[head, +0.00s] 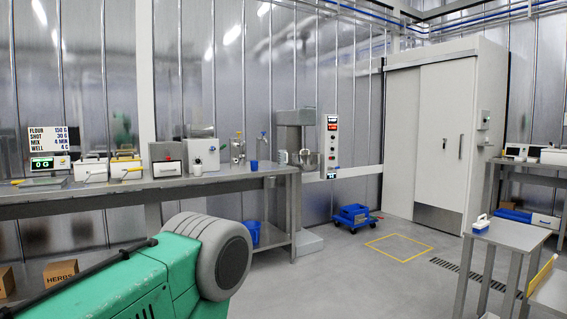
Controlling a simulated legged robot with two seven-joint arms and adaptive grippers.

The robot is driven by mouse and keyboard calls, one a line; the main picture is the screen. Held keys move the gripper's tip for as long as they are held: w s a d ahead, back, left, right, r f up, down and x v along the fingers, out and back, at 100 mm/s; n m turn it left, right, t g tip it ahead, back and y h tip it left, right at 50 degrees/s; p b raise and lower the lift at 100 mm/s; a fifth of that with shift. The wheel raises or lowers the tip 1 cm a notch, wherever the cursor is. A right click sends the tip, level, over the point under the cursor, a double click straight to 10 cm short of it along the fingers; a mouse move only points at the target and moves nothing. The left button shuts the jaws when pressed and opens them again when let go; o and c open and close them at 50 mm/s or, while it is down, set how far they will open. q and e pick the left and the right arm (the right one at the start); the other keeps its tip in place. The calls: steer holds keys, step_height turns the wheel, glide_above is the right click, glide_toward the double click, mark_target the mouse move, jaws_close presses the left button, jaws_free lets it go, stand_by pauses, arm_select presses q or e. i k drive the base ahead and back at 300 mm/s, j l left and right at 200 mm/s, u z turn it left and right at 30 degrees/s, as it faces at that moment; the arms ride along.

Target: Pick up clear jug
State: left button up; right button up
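A small clear vessel (238,150), which may be the clear jug, stands on the long grey bench along the back wall, left of the mixer. It is small and see-through in the head view, so its handle and spout cannot be made out. Neither of my grippers shows in this view, and nothing is seen touching the vessel.
The long grey bench (100,196) also holds a scale (42,182), white bins (94,170) and a blue cup (254,165). A mixer (296,140) stands at its right end. A blue cart (354,217) and right-hand table (512,234) flank open floor.

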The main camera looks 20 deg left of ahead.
mark_target(282, 154)
steer(key=i+u, duration=0.4)
steer(key=i, duration=3.55)
steer(key=i+l+u, duration=0.1)
steer(key=i, duration=1.2)
